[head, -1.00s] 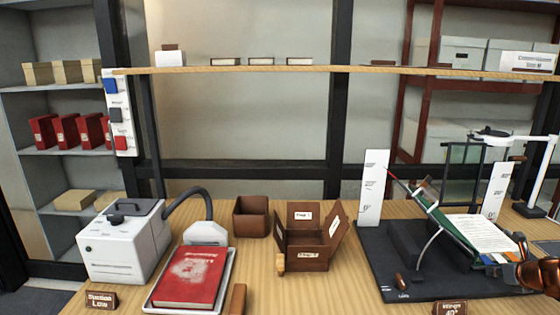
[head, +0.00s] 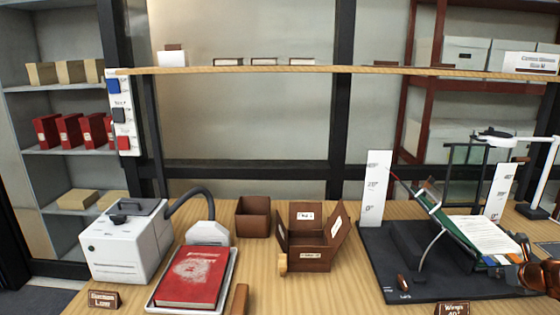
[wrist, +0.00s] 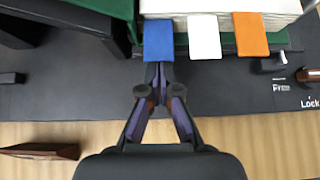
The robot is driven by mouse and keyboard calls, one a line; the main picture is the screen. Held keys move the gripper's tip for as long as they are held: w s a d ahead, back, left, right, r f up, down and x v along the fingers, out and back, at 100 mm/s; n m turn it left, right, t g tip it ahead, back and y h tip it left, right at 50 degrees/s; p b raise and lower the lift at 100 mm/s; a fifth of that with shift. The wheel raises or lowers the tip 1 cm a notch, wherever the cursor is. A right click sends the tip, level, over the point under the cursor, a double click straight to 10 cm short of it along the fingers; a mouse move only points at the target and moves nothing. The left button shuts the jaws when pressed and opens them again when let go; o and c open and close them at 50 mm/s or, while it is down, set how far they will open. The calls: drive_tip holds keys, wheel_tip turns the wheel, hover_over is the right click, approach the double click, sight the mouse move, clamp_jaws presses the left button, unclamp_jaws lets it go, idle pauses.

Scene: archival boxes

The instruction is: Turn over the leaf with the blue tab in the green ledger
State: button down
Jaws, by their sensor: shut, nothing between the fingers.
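The green ledger (head: 437,213) lies open and tilted on a cradle at the right in the head view, with a printed page facing up. In the wrist view its green cover (wrist: 180,45) shows under a thick block of pages (wrist: 220,8). A blue tab (wrist: 158,38), a white tab (wrist: 204,38) and an orange tab (wrist: 250,34) stick out from the page edge, blue leftmost. My gripper (wrist: 159,72) is shut and empty, its tips at the near edge of the blue tab. I cannot tell whether they touch it.
The cradle stands on a black base (head: 385,268) with white angle scales (head: 374,190) behind it. A lamp (head: 540,160) stands at the far right.

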drive_tip(key=shift+w+p, duration=0.65)
drive_tip(key=shift+w, duration=0.25)
drive_tip(key=shift+d+r+p, duration=0.25)
drive_tip(key=shift+r+p, duration=0.05)
drive_tip(key=shift+p, duration=0.45)
drive_tip(key=shift+d+r, duration=0.1)
drive_tip(key=shift+r, duration=0.05)
drive_tip(key=shift+d+r+p, duration=0.2)
drive_tip(key=shift+p, duration=0.55)
drive_tip(key=shift+d+r+p, duration=0.15)
drive_tip(key=shift+r+p, duration=0.15)
drive_tip(key=shift+p, duration=0.4)
drive_tip(key=shift+r+p, duration=0.2)
drive_tip(key=shift+p, duration=0.1)
